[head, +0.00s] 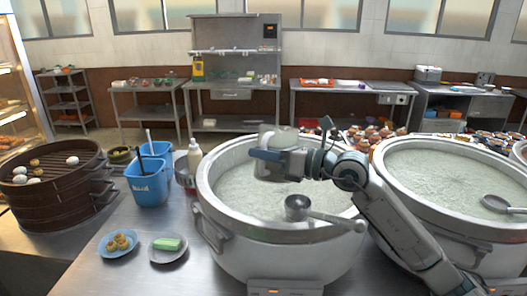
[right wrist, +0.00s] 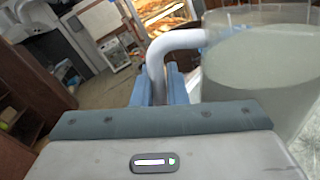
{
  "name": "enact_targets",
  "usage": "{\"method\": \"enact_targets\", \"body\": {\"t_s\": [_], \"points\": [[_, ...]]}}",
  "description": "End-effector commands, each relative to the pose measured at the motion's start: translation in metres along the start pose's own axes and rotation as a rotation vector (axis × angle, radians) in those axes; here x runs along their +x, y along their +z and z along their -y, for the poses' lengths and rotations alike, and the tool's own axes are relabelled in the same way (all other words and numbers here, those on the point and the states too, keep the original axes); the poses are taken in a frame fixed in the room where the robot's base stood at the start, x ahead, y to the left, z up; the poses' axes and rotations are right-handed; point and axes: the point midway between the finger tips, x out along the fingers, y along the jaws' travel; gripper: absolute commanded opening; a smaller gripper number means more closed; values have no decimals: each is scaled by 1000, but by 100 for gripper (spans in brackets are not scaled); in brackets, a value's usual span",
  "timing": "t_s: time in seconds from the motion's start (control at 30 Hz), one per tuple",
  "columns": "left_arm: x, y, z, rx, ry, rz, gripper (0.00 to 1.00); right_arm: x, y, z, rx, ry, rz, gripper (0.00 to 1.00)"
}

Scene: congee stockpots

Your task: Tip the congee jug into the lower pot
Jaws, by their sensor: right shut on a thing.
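The congee jug (head: 283,138) is a clear jug above the back part of the left pot (head: 275,250). My right gripper (head: 262,156) is shut on its handle. In the right wrist view, the white handle (right wrist: 176,42) sits between the blue fingers (right wrist: 160,88). The jug (right wrist: 262,80) there holds pale congee and looks close to upright; no stream shows. A second large pot (head: 450,226) stands to the right. Both pots hold pale congee. I cannot tell from the pictures which pot is the lower one. My left gripper is not in view.
A ladle (head: 320,213) lies across the left pot's front, and another ladle (head: 500,204) is in the right pot. Bamboo steamers (head: 55,190), blue buckets (head: 148,185), a squeeze bottle (head: 194,158) and two small plates (head: 168,255) stand at left. Many small items sit behind the pots.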

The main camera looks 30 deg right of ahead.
Motion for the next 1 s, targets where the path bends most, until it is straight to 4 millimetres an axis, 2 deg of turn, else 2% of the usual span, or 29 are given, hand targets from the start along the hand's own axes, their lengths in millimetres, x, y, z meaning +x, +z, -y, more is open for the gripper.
{"method": "enact_targets", "body": {"t_s": [1.0], "points": [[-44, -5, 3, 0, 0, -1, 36, 0, 27, -1, 223, 2, 3, 0]]}}
